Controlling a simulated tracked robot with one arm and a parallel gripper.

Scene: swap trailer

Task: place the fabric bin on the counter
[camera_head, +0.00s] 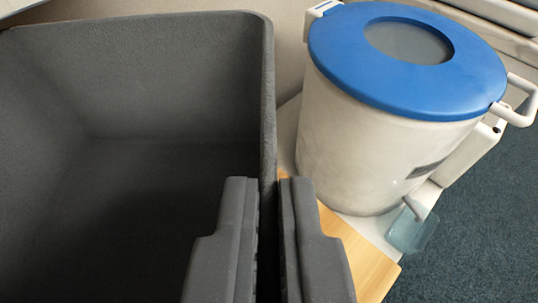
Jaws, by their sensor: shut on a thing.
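The fabric bin (262,100) is dark grey, open at the top and empty inside, and fills the left of the view. My gripper (268,190) is shut on the bin's right wall, with one finger inside the bin and one outside. The bin looks upright. A strip of light wooden surface (365,262), which may be the counter, shows below and to the right of it. The bin hides most of what lies under it, so I cannot tell whether its base touches that surface.
A white drum-shaped container (345,140) with a blue lid (465,75) stands close to the right of the bin, on a pale surface. A small translucent blue cup (412,232) sits at its front. Dark carpet (480,240) lies clear at the lower right.

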